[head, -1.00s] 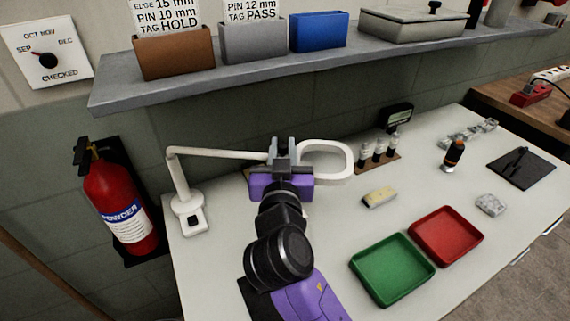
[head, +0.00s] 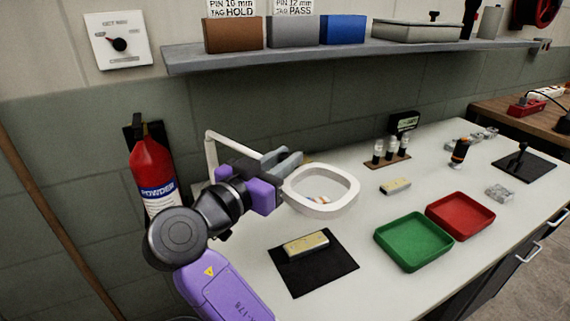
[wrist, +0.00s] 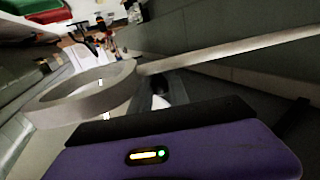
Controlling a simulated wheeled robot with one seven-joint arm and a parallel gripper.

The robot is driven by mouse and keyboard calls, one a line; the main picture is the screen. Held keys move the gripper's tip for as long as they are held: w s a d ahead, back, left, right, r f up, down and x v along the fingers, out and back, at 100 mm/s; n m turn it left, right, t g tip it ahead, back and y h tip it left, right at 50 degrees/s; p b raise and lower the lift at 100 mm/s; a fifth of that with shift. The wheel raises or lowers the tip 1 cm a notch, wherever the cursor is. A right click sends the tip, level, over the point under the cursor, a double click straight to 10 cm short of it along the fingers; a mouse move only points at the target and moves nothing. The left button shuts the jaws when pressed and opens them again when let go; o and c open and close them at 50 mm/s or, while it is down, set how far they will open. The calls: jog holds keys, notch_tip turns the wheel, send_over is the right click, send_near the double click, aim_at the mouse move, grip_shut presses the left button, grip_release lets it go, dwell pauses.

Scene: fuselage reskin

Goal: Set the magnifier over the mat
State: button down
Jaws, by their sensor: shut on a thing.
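The magnifier (head: 354,193) is a white oval ring on a jointed white arm, above the table behind the mat. My gripper (head: 284,163) is shut on the magnifier at the ring's left end, where it meets the arm. In the wrist view the ring (wrist: 125,75) is at left and the pale arm (wrist: 225,52) runs off to the right. The black mat (head: 335,281) lies on the table in front of the ring, with a pale yellow block (head: 306,244) on it. The magnifier's base is hidden behind my arm.
A green tray (head: 413,264) and a red tray (head: 486,230) stand right of the mat. Another pale block (head: 395,186) and a vial rack (head: 386,160) are behind them. A shelf (head: 370,51) overhangs the back. A fire extinguisher (head: 152,168) is at left.

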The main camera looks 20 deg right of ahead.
jog(key=shift+s, duration=0.1)
dwell(0.3)
jog(key=c, duration=1.3)
grip_release()
jog(key=shift+o, duration=0.2)
jog(key=shift+a, duration=0.1)
jog(key=v, duration=0.7)
jog(key=shift+a, duration=0.35)
jog(key=shift+s, duration=0.2)
